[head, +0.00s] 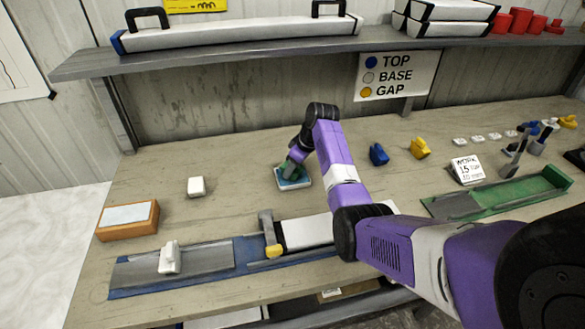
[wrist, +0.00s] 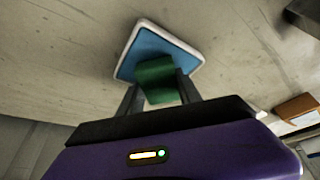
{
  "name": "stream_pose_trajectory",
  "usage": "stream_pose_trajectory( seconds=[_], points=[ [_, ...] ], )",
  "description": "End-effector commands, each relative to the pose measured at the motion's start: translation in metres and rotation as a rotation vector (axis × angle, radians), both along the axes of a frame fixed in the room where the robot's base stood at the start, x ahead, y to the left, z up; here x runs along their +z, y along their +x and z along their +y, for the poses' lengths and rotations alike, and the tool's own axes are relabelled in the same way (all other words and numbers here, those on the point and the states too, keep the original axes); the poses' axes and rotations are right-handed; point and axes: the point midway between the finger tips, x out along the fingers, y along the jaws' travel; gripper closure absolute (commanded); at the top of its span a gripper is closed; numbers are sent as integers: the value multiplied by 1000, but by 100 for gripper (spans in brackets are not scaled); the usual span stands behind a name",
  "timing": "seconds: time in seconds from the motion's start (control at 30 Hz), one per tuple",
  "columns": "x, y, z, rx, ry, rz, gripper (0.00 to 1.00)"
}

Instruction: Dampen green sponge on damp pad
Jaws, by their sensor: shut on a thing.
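My gripper (head: 293,168) points down over the damp pad (head: 294,184), a small blue pad with a white rim on the bench. In the wrist view my gripper (wrist: 158,88) is shut on the green sponge (wrist: 156,78), with one dark finger on each side. The sponge overlaps the blue face of the damp pad (wrist: 135,62) in that view. The sponge looks at or just above the pad; I cannot tell whether they touch. In the head view the sponge is mostly hidden by my gripper.
A white block (head: 196,186) and an orange-brown box with a pale top (head: 127,219) stand to the left. A blue tray (head: 200,262) with a long white core box lies in front. Blue (head: 378,154) and yellow (head: 420,148) pieces stand right. A shelf (head: 250,53) overhangs behind.

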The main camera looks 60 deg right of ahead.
Motion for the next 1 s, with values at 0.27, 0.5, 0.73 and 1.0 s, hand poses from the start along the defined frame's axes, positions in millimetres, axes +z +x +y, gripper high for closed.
stream_pose_trajectory(
  seconds=[0.27, 0.5, 0.73, 1.0],
  points=[
    [-2, -1, 1, 0, 2, 3, 92],
    [5, -1, 1, 0, 2, 3, 92],
    [23, -1, 0, 0, 1, 2, 92],
    [43, 0, 0, 0, 1, 2, 92]
  ],
)
